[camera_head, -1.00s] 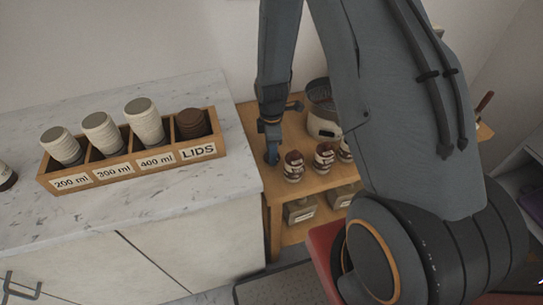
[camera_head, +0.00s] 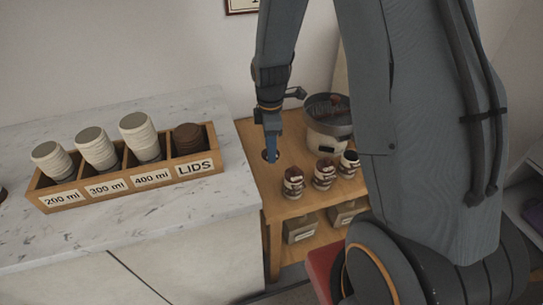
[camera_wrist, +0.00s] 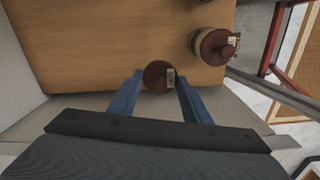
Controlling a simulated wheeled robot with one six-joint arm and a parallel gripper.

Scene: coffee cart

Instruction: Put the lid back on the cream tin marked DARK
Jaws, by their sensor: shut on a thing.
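In the head view my gripper (camera_head: 271,154) points down over the left part of the wooden shelf top, left of and behind the nearest tin. Three small cream tins with dark tops stand in a slanting row: the left tin (camera_head: 293,184), the middle tin (camera_head: 323,174) and the right tin (camera_head: 349,163). Their markings are too small to read. A tin with a red-brown top (camera_wrist: 213,45) shows right of the held lid in the wrist view.
A grey-topped machine (camera_head: 328,125) stands behind the tins. Boxes (camera_head: 300,228) sit on the lower shelf. The marble counter (camera_head: 130,235) at left carries a wooden cup crate (camera_head: 120,189) marked with sizes and LIDS. Bare wood lies around my gripper.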

